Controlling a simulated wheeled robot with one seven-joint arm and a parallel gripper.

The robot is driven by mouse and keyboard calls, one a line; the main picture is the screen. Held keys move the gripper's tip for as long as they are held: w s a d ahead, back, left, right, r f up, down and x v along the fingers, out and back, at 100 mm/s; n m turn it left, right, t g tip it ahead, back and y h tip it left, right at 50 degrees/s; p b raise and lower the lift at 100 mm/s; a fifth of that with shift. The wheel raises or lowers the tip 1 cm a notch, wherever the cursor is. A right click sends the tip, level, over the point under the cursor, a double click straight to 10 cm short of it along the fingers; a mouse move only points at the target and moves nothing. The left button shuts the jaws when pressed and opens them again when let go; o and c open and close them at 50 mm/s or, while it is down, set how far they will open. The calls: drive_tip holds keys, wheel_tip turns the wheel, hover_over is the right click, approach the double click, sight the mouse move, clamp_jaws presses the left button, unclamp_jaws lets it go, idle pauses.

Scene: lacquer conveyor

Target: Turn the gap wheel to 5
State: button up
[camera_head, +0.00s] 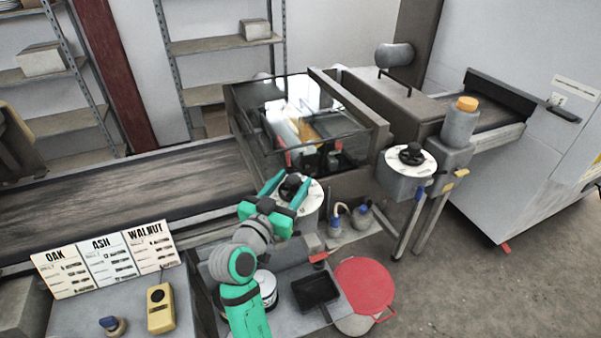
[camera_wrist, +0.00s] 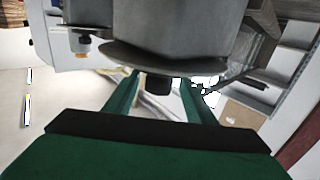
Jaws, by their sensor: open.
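Two round white dials with black knobs show in the head view. The left dial (camera_head: 313,196) is at the front of the machine under the glass hood, and the right dial (camera_head: 411,163) is on a grey box. I cannot read which is the gap wheel or what either points to. My gripper (camera_head: 290,186) is open at the left dial, a finger on each side of its dark knob. In the wrist view, the knob (camera_wrist: 157,86) shows between the fingers below a round disc (camera_wrist: 180,60); I cannot tell whether they touch it.
A conveyor belt (camera_head: 120,190) runs left of the glass hood (camera_head: 300,120). OAK, ASH and WALNUT cards (camera_head: 105,260) stand front left by a yellow device (camera_head: 160,308). Below the dial are small bottles (camera_head: 362,217), a black tray (camera_head: 316,291) and a red lid (camera_head: 364,290).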

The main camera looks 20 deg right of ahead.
sight(297, 177)
drive_tip(key=shift+x, duration=2.4)
drive_tip(key=shift+s+d, duration=0.1)
drive_tip(key=c, duration=1)
